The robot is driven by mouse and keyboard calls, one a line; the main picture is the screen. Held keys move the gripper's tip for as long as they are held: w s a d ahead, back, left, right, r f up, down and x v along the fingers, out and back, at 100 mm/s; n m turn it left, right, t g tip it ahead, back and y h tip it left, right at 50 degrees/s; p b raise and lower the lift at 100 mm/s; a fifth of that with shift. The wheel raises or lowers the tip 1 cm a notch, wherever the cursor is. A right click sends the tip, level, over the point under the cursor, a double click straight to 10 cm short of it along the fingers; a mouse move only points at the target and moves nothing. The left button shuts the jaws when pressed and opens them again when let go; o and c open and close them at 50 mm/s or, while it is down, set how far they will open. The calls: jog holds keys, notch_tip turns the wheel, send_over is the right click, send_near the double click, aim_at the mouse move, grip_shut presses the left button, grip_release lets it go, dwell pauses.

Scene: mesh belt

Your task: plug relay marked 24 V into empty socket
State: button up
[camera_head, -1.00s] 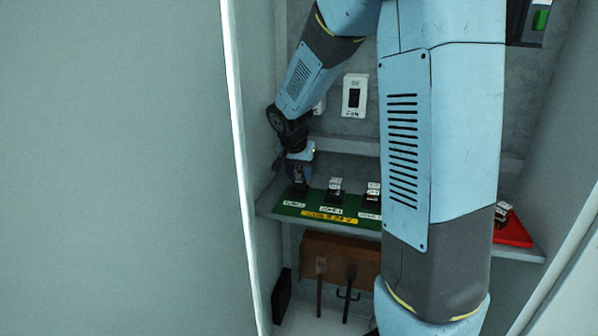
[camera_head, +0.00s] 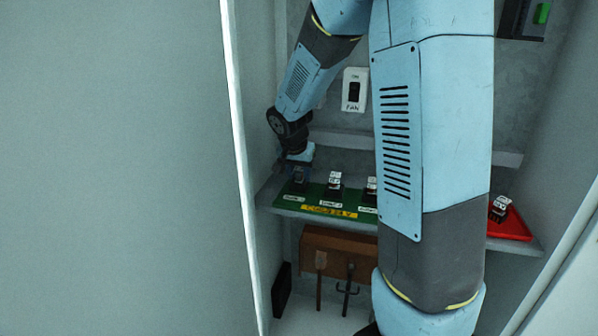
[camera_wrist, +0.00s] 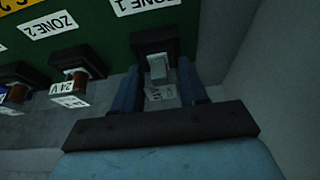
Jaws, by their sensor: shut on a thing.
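My gripper (camera_head: 297,174) is at the left end of the green board (camera_head: 320,205). In the wrist view its blue fingers (camera_wrist: 160,88) are shut on a relay (camera_wrist: 158,68) with a pale, clear-looking body. This relay is at the black socket (camera_wrist: 155,42) by the ZONE 1 label. I cannot tell how deep it sits, and its own marking is unreadable. A relay marked 24 V (camera_wrist: 70,90) stands in the ZONE 2 socket. It also shows in the head view (camera_head: 334,182). Another relay (camera_head: 370,188) stands to its right, partly behind my arm.
A red tray (camera_head: 512,228) with a relay (camera_head: 500,207) on it lies at the shelf's right. The cabinet wall is close beside my gripper on the left. A FAN switch (camera_head: 354,90) is on the back wall. Tools hang below the shelf (camera_head: 400,229).

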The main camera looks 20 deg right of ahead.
jog(key=shift+f, duration=0.2)
jog(key=o, duration=1.2)
jog(key=shift+r, duration=0.1)
jog(key=v, duration=1.3)
jog(key=shift+s+r, duration=0.1)
jog(key=shift+r, duration=0.15)
